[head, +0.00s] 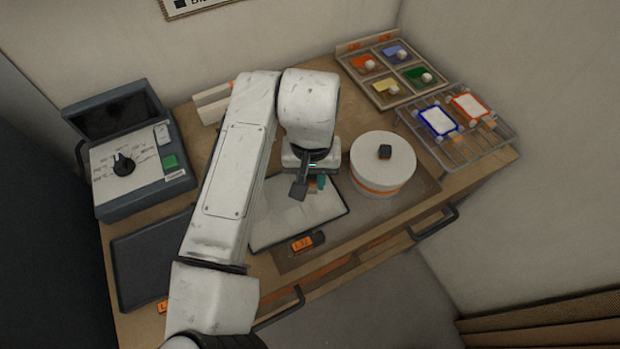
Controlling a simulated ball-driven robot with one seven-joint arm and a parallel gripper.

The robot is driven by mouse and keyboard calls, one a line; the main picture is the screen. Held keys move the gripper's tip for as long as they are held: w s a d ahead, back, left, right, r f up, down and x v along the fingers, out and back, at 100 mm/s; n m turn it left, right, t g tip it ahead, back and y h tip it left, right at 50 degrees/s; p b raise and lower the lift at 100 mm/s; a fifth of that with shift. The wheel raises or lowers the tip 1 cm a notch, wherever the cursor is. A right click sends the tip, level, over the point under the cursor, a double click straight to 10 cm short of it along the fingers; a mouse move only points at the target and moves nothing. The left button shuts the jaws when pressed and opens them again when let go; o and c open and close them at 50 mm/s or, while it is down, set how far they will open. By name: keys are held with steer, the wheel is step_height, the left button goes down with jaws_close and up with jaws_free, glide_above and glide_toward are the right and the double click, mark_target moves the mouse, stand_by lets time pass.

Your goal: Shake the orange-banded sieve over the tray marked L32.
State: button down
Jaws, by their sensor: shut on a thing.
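A white round drum with an orange band (383,187) stands upright to the right of the tray, with a dark knob on its flat top. It is the only large orange-banded thing in view. The tray marked L32 (268,244) is a shallow dark-rimmed tray with a pale inside, its orange label at the front edge. My gripper (308,188) is above the tray's back part, left of the drum and apart from it.
A control box (132,160) with a dial and green button stands at the left. A dark tray (150,265) lies in front of it. Paint pans (378,98) and a wire rack (462,158) with bordered tiles stand at the back right. My arm hides the middle.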

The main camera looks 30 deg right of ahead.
steer(key=shift+a+b, duration=0.95)
steer(key=shift+a, duration=6.7)
steer(key=shift+d+p, duration=2.8)
steer(key=shift+d, duration=5.35)
steer(key=shift+r, duration=2.55)
